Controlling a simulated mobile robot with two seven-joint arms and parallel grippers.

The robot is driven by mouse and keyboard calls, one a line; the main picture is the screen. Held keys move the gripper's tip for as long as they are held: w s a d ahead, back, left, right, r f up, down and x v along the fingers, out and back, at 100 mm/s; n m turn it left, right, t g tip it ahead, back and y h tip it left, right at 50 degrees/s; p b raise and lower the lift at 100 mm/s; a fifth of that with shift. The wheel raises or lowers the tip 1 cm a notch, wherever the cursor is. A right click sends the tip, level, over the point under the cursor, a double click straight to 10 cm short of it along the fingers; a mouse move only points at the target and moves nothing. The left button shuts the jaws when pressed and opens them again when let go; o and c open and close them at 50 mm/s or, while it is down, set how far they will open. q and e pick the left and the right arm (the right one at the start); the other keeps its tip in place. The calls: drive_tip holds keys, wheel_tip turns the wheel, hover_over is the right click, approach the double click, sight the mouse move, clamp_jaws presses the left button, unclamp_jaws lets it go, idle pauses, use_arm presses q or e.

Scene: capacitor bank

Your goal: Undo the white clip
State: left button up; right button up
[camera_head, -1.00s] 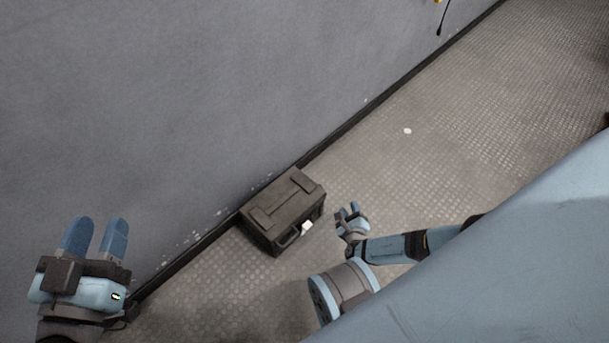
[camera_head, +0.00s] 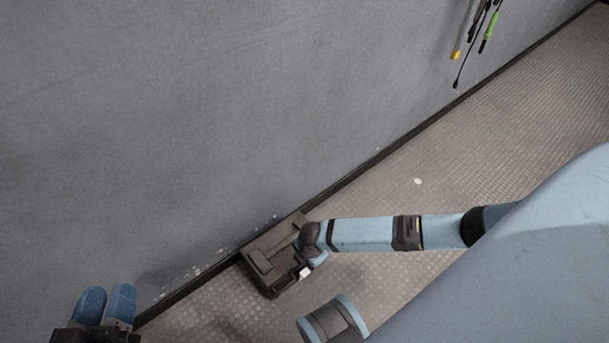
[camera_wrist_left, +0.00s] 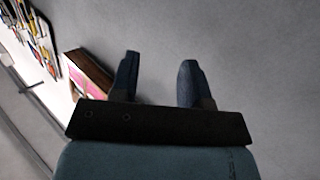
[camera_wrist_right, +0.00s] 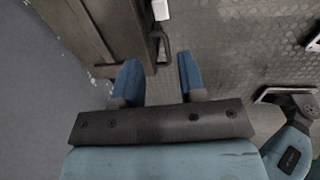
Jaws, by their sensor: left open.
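The white clip (camera_head: 305,272) is on the front side of a dark case (camera_head: 268,281) on the floor against the wall. In the right wrist view the white clip (camera_wrist_right: 160,10) is at the top edge, partly cut off, beside the case's dark handle (camera_wrist_right: 164,48). My right gripper (camera_wrist_right: 159,60) is open and empty, its fingers near the case edge below the clip. In the head view the right arm covers part of the case and its fingers are mostly hidden. My left gripper (camera_head: 107,292) is open and empty at the lower left, away from the case.
The grey wall (camera_head: 200,120) runs behind the case. Tools (camera_head: 480,35) hang on it at upper right. The textured floor (camera_head: 480,140) is clear along the wall to the right, except for a small white spot (camera_head: 418,181).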

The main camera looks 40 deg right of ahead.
drive_tip(key=b, duration=0.3)
hover_over(305, 272)
drive_tip(key=f, duration=0.4)
drive_tip(key=s+f, duration=0.1)
drive_tip(key=f, duration=0.1)
drive_tip(key=f+b, duration=0.1)
drive_tip(key=f, duration=0.1)
drive_tip(key=f+b, duration=0.1)
drive_tip(key=f, duration=0.1)
drive_tip(key=f+b, duration=0.1)
drive_tip(key=shift+w+f, duration=0.35)
drive_tip(key=shift+f, duration=0.05)
drive_tip(key=shift+w+f+b, duration=0.1)
drive_tip(key=shift+f+b, duration=0.3)
drive_tip(key=shift+f, duration=0.15)
use_arm(q)
drive_tip(key=w+m, duration=0.1)
drive_tip(key=w+a+f+m, duration=0.1)
drive_tip(key=m+t, duration=0.1)
drive_tip(key=m, duration=0.1)
drive_tip(key=shift+w+a+f+h, duration=0.3)
drive_tip(key=shift+w+f, duration=0.05)
drive_tip(key=shift+w, duration=0.05)
use_arm(e)
clamp_jaws()
